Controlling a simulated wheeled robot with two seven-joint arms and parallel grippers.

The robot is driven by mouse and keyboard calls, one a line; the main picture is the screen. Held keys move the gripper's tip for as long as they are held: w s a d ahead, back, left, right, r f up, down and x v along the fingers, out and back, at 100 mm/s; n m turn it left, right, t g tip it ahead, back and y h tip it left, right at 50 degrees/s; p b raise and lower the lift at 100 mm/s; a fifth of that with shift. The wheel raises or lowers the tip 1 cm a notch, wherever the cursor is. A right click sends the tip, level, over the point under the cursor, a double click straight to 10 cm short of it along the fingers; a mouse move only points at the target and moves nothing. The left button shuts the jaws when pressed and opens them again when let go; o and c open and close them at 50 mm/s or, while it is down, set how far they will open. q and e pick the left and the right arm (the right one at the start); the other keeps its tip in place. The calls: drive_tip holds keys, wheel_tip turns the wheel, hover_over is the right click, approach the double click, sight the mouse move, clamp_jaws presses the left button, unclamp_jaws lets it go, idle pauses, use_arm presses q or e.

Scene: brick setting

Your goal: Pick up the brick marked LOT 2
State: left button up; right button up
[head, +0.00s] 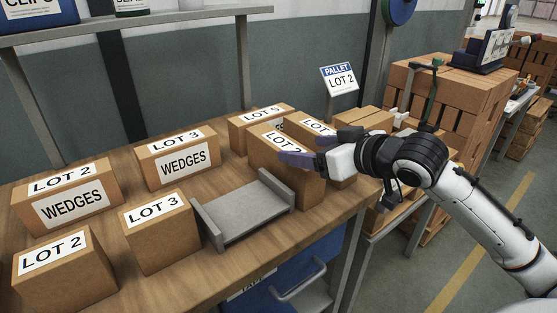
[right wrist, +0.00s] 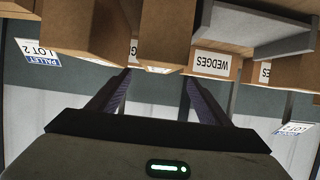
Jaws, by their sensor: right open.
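Two bricks marked LOT 2 stand at the left of the wooden table in the head view: one with a WEDGES front (head: 106,218) and a plain one (head: 89,285) nearer me. A tall brown brick (head: 290,183) stands at the table's right; its top label seems to read LOT 2, but my gripper partly covers it. My right gripper (head: 304,149) is open over the top of this brick. In the right wrist view, upside down, a brown brick (right wrist: 165,35) shows between the open fingers (right wrist: 158,76). I cannot tell whether they touch it. My left gripper is out of view.
A brick (head: 308,122) stands close behind, its label partly hidden. A LOT 5 brick (head: 246,129), a LOT 3 WEDGES brick (head: 146,172) and a plain LOT 3 brick (head: 160,243) share the table. A grey tray (head: 247,222) lies empty before them. A PALLET LOT 2 sign (head: 340,79) stands behind.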

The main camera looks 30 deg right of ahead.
sight(288, 146)
drive_tip(key=x, duration=0.7)
drive_tip(key=shift+w+d+f, duration=0.1)
drive_tip(key=shift+w, duration=0.25)
clamp_jaws()
drive_tip(key=shift+r, duration=0.35)
